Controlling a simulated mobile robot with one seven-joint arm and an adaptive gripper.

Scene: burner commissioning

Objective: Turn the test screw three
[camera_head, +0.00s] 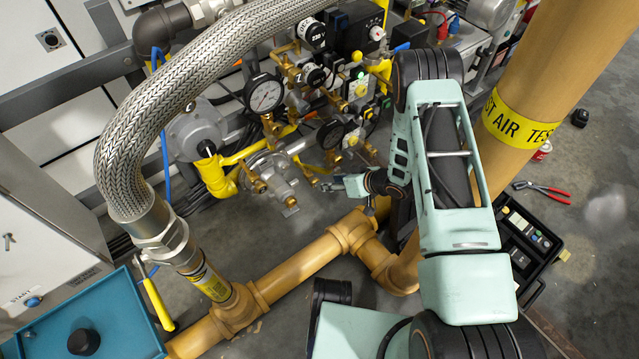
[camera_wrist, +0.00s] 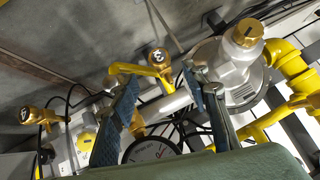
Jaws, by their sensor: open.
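My gripper (camera_head: 331,185) is open and empty, in front of the gas valve train in the head view. In the wrist view its two blue-padded fingers (camera_wrist: 162,82) stand apart. A brass screw cap (camera_wrist: 159,57) with a dark numeral, perhaps a 3, shows just beyond the gap between the fingertips, apart from them. Another numbered brass cap (camera_wrist: 27,115) is at the left, its numeral hard to read. A brass cap marked 1 (camera_wrist: 248,31) sits on a grey regulator body at the upper right. In the head view the cap nearest the gripper is too small to identify.
Pressure gauges (camera_head: 265,95) and brass fittings crowd the area behind my gripper. A braided hose (camera_head: 125,150) arches at the left, above yellow pipe (camera_head: 300,268). A thick yellow column (camera_head: 560,60) stands at the right. Red pliers (camera_head: 545,190) lie on the floor beside an open case (camera_head: 528,240).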

